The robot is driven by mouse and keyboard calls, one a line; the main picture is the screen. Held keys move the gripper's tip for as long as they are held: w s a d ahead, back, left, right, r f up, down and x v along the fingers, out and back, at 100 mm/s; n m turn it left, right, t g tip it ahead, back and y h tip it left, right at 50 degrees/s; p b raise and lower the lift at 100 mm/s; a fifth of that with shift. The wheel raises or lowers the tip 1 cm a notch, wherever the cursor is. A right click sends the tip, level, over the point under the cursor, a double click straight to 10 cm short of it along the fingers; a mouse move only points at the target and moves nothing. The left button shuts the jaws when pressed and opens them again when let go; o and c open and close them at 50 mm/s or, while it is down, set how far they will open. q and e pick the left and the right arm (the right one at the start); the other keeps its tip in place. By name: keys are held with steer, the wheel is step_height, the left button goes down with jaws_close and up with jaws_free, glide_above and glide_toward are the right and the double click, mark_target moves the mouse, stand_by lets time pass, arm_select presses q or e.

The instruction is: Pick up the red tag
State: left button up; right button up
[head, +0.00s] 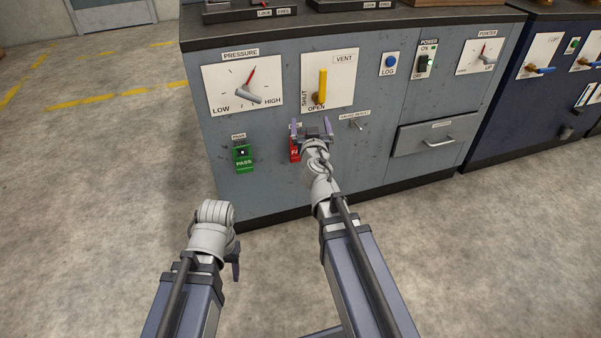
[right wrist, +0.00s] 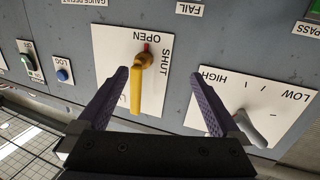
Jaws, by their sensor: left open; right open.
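The red tag (head: 294,152) hangs on the front of the grey cabinet, below the VENT panel, with white lettering partly visible. My right gripper and wrist cover its right side and top in the head view. In the right wrist view the FAIL label (right wrist: 190,9) shows at the top edge, but the tag itself is out of frame. My right gripper (head: 311,129) is open and empty in front of the cabinet, close to the tag; its fingers also show in the right wrist view (right wrist: 160,82). My left gripper (head: 234,262) is low at the left, away from the cabinet, mostly hidden by its wrist.
A green PASS tag (head: 244,158) hangs left of the red one. Floor at left is clear.

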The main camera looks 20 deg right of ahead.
step_height(320, 180, down, 12)
steer(key=n+t+y+b, duration=0.1)
steer(key=n+y+b, duration=0.3)
steer(key=b, duration=0.7)
steer(key=shift+m+y, duration=0.4)
steer(key=shift+m, duration=0.2)
steer(key=shift+w+a+r+p, duration=0.1)
steer(key=shift+w+a+p, duration=0.05)
steer(key=shift+w, duration=1.25)
steer(key=shift+w+a+r+p, duration=0.1)
steer(key=shift+w+r, duration=0.05)
steer(key=shift+w, duration=1.3)
steer(key=shift+w+a+r+p, duration=0.1)
steer(key=shift+w+a+p, duration=0.05)
steer(key=shift+w, duration=1.25)
arm_select(q)
step_height(320, 180, down, 13)
steer(key=shift+s+d, duration=0.3)
steer(key=shift+d, duration=0.15)
arm_select(e)
steer(key=shift+s, duration=0.1)
jaws_close()
